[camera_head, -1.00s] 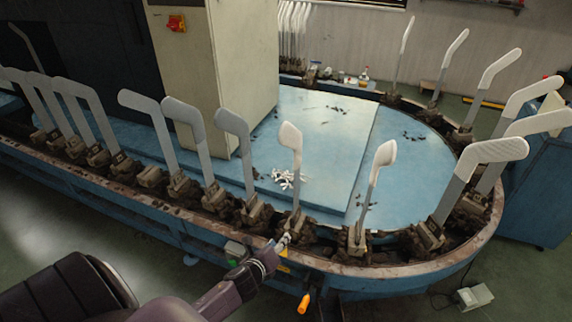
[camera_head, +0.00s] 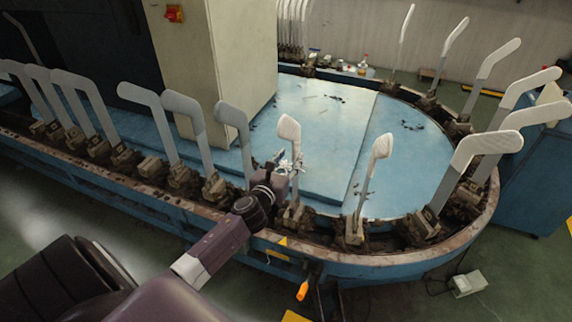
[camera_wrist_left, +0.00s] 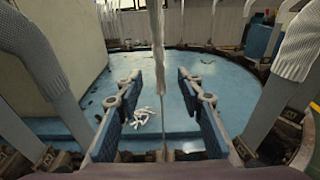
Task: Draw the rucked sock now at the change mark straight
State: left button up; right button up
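The form at the yellow change mark (camera_head: 283,241) stands upright with a short, bunched white sock (camera_head: 289,130) on its top part. The form's bare shaft (camera_head: 296,185) runs down to its clamp. My left gripper (camera_head: 280,162) is at this form, just below the sock, and partly covers the shaft. In the left wrist view my left gripper (camera_wrist_left: 160,90) is open, with one finger on each side of the form, which shows edge-on (camera_wrist_left: 157,50). No contact between fingers and form shows. My right gripper is not in view.
Another form with a short white sock (camera_head: 382,146) stands to the right. Forms with longer socks (camera_head: 485,146) stand along the right curve. Grey forms (camera_head: 232,115) stand close on the left. The blue table (camera_head: 330,110) lies behind; a beige cabinet (camera_head: 215,70) stands at the back.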

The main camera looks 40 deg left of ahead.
aim_at(293, 154)
pick_arm(q)
jog(key=shift+b+x, duration=0.8)
jog(key=shift+x, duration=1.75)
jog(key=shift+c, duration=0.7)
grip_shut()
jog(key=shift+f, duration=0.2)
jog(key=shift+s+f, duration=0.15)
jog(key=shift+o, duration=0.7)
grip_release()
